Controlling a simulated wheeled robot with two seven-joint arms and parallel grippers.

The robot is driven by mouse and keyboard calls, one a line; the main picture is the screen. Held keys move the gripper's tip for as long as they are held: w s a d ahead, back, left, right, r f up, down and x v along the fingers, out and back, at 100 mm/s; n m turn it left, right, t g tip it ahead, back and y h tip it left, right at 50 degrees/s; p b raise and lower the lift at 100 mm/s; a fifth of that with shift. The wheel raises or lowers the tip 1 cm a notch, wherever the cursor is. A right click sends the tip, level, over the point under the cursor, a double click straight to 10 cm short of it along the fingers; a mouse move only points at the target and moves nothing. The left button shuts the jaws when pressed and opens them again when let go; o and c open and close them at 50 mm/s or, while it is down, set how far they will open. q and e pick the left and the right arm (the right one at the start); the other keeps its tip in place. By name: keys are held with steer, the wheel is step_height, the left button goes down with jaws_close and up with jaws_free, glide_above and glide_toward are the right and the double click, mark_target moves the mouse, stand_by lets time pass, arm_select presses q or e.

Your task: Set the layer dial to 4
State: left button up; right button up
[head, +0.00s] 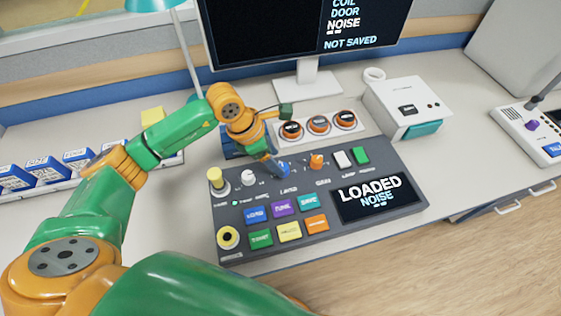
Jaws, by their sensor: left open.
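The dark control panel (408,203) lies on the desk with knobs, coloured buttons and a small screen reading LOADED NOISE. A label that looks like LAYER is printed left of the panel's middle. Just above it is a blue dial (284,169), mostly hidden by my left gripper (275,170). The left gripper is open and points down at this dial. I cannot tell whether its fingers touch the dial or stand around it. The dial's setting is too small and covered to read. My right gripper is not in view.
An orange knob (317,160) stands close to the right of the gripper, and a white knob (248,177) to its left. Behind are round orange-rimmed items (318,124), a monitor (350,45) reading NOT SAVED and a white box (408,107). Blue-and-white boxes (47,170) line the left.

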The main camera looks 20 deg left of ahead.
mark_target(282, 166)
arm_select(q)
steer(key=x, duration=0.4)
steer(key=shift+w, duration=0.15)
steer(key=c, duration=0.4)
jaws_close()
steer(key=shift+a+f+m+b, duration=0.1)
steer(key=shift+f+m+b, duration=0.25)
steer(key=shift+b, duration=0.4)
steer(key=m+g+b, duration=0.1)
steer(key=m+b, duration=0.1)
steer(key=b, duration=0.1)
steer(key=m+g+b, duration=0.1)
steer(key=m+b, duration=0.2)
steer(key=b, duration=0.1)
steer(key=shift+w+m+h, duration=0.1)
steer(key=shift+m+h, duration=0.25)
steer(key=shift+h, duration=0.05)
steer(key=shift+r+m+g+b, duration=0.25)
steer(key=shift+m+g+b, duration=0.55)
steer(key=shift+m+b, duration=0.6)
steer(key=shift+m, duration=0.4)
